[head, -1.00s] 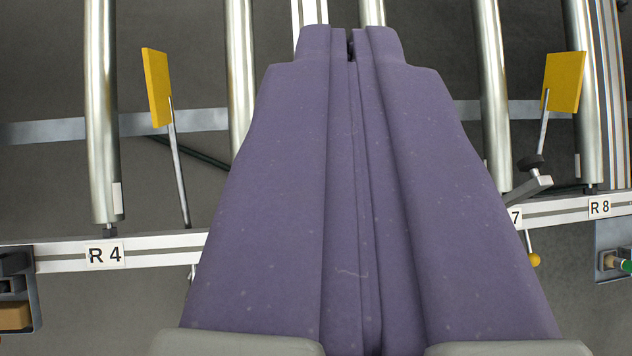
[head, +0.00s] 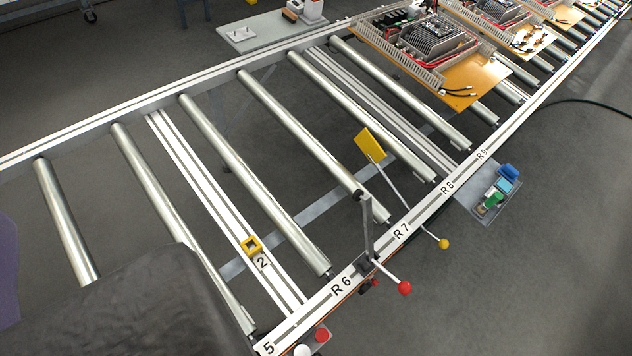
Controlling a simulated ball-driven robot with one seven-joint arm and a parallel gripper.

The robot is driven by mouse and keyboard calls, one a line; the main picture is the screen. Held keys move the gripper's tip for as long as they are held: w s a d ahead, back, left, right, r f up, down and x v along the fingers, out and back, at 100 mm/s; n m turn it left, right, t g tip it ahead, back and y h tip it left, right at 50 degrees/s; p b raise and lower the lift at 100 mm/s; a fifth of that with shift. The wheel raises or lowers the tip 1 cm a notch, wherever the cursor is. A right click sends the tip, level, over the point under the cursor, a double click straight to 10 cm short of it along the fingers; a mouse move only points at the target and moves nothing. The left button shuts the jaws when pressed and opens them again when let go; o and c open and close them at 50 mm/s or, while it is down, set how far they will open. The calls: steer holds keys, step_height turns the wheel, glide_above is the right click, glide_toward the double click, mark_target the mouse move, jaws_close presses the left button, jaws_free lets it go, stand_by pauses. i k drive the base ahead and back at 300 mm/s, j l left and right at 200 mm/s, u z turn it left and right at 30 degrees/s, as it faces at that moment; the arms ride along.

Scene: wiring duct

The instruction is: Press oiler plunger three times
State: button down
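A small grey tray (head: 472,205) is fixed at the outer side of the conveyor rail near label R 8. On it stands a small green item (head: 493,200) with a pale part beside it; it may be the oiler, but it is too small to make out a plunger. My gripper's fingers do not show. Only a purple sliver (head: 8,270) of the same colour as my gripper is at the left edge, too little to read. Nothing touches the tray or the green item.
A red-knobbed lever (head: 404,288) and a yellow-knobbed rod (head: 443,243) with a yellow plate (head: 370,144) stick out along the rail. A red button (head: 321,335) sits near label 5. Wired boards (head: 455,90) lie on the far rollers. A dark shape covers the lower left.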

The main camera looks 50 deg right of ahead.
mark_target(321, 334)
steer(key=i+j, duration=0.15)
steer(key=j, duration=0.2)
steer(key=i+j, duration=0.2)
steer(key=j, duration=0.15)
steer(key=i+j, duration=0.15)
steer(key=j, duration=0.2)
steer(key=z, duration=1.7)
